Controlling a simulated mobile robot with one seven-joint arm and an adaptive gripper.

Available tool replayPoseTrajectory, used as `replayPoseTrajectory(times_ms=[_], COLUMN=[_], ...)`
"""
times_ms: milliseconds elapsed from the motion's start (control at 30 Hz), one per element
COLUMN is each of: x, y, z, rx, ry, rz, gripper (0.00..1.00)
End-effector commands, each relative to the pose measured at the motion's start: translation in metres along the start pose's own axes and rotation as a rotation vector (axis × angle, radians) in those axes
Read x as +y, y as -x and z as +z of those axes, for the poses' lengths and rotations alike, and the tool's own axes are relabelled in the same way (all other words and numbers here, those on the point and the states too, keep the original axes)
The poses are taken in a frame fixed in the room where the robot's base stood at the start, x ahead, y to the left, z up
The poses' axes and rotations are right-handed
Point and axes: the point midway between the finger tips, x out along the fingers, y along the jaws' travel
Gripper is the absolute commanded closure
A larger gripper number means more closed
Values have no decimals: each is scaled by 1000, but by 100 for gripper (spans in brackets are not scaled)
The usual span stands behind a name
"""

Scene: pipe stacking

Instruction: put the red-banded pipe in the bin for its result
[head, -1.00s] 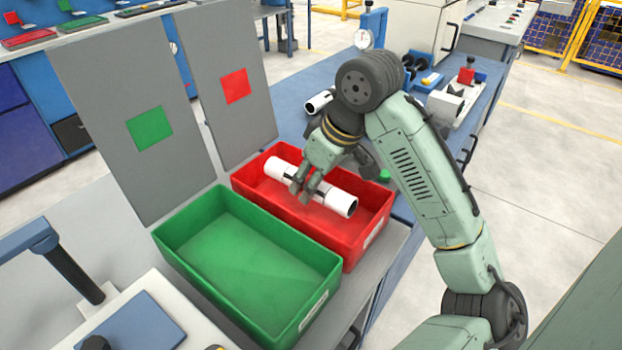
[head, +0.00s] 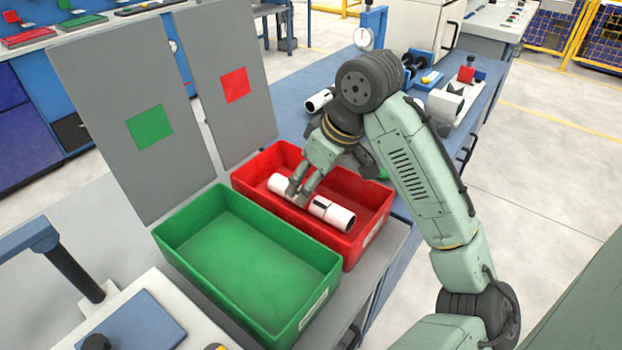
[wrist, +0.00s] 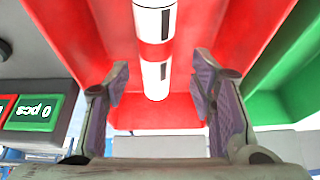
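The white pipe with a red band and dark marks lies in the red bin (head: 376,212), seen in the head view as the red-banded pipe (head: 338,215). In the wrist view the pipe (wrist: 156,78) runs between my fingers, with a gap on each side. My gripper (head: 299,191) is over the pipe inside the red bin, and in the wrist view its fingers (wrist: 160,88) are spread apart. The fingers hide part of the pipe in the head view. The green bin (head: 245,262) stands beside the red one, empty.
Grey panels with a green square (head: 150,126) and a red square (head: 235,85) stand behind the bins. Another white pipe (head: 319,99) lies on the blue bench beyond. A dial gauge (head: 364,39) and a fixture (head: 446,104) stand farther back.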

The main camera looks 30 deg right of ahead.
Motion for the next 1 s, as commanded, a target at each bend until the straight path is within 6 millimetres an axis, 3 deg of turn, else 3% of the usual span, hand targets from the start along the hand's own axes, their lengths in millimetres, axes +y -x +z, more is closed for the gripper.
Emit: replayPoseTrajectory(times_ms=[333,467,800,1000], x=[0,1,1,1], y=[1,12,82,111], z=[0,0,0,0], rx=[-1,-1,-2,-1], ry=[0,-1,-2,-2], rz=[0,3,5,3], gripper=[45,45,45,45])
